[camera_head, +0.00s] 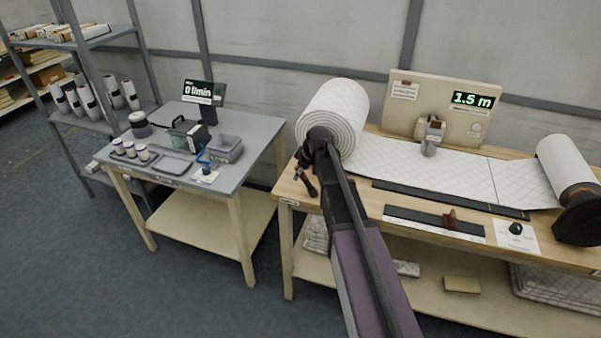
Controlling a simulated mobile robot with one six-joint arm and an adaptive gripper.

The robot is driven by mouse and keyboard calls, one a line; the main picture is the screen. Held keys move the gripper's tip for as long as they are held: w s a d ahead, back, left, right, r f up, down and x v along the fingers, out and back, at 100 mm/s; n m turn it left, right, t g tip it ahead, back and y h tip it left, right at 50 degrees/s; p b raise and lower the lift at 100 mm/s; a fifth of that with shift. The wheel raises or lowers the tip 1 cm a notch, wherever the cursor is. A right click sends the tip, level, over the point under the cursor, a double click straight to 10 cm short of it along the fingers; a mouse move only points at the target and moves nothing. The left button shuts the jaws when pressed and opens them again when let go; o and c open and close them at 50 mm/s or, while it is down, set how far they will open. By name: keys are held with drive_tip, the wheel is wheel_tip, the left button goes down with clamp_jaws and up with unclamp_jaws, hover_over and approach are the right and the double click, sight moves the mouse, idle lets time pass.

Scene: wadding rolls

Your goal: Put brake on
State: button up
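A large white quilted wadding roll (334,112) stands at the left end of the wooden bench (283,190), its sheet (410,163) running right across the top. A small dark lever-like part (306,180) sits at the bench's left end, just below the roll; I cannot tell if it is the brake or its setting. My arm reaches up from the bottom, and its dark end (322,138) overlaps the front of the roll. My gripper's fingers cannot be made out there, nor whether they touch anything.
A display panel (440,108) reading 1.5 m stands behind the sheet. A dark strip with a brown knob (450,220), a black dial (516,229) and a second roll (566,168) are to the right. A grey table (250,130) with jars and trays stands left, across a floor gap.

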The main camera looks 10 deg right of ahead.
clamp_jaws()
drive_tip(key=shift+a, duration=0.15)
